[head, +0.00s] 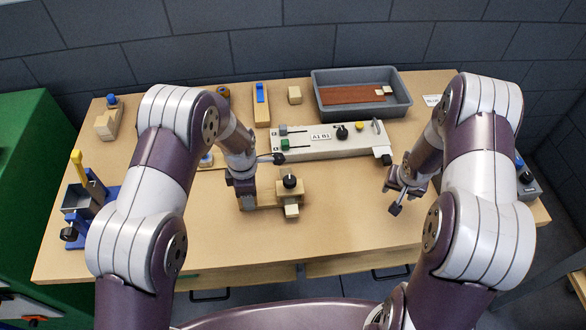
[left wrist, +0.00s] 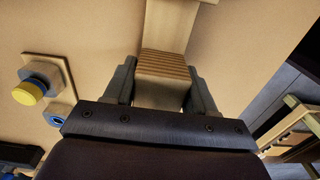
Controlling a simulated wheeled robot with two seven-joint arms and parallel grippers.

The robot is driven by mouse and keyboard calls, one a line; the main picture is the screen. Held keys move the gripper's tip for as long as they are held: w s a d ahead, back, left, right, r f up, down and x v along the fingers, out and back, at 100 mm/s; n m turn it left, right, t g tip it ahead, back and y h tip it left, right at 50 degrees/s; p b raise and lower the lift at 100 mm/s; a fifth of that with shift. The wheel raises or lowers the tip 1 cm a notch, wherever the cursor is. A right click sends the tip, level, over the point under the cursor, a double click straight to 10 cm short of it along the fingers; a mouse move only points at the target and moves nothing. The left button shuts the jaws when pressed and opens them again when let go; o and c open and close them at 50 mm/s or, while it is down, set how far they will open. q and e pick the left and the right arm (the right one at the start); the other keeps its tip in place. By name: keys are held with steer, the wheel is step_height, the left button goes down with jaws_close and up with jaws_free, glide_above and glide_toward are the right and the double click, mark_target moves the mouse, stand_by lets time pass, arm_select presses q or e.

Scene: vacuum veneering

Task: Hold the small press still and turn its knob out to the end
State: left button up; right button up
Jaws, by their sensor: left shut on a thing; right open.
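The small press (head: 291,198) is a light wooden piece with a black knob (head: 290,181) on top, standing near the front middle of the table. My left gripper (head: 246,201) is shut on the left end of its wooden body. In the left wrist view the pale wooden press body (left wrist: 170,25), with a ribbed part, sits between the two fingers (left wrist: 160,88). My right gripper (head: 399,199) is open and empty, well to the right of the press and apart from the knob. The knob does not show in the left wrist view.
Behind the press stands a light panel (head: 322,146) with knobs and a lever. A grey tray (head: 337,107) with a brown sheet is at the back. A blue stand with a yellow handle (head: 77,160) is at the left. The tabletop between press and right gripper is clear.

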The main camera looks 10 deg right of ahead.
arm_select(q)
steer(key=o, duration=1.1)
steer(key=shift+o, duration=0.2)
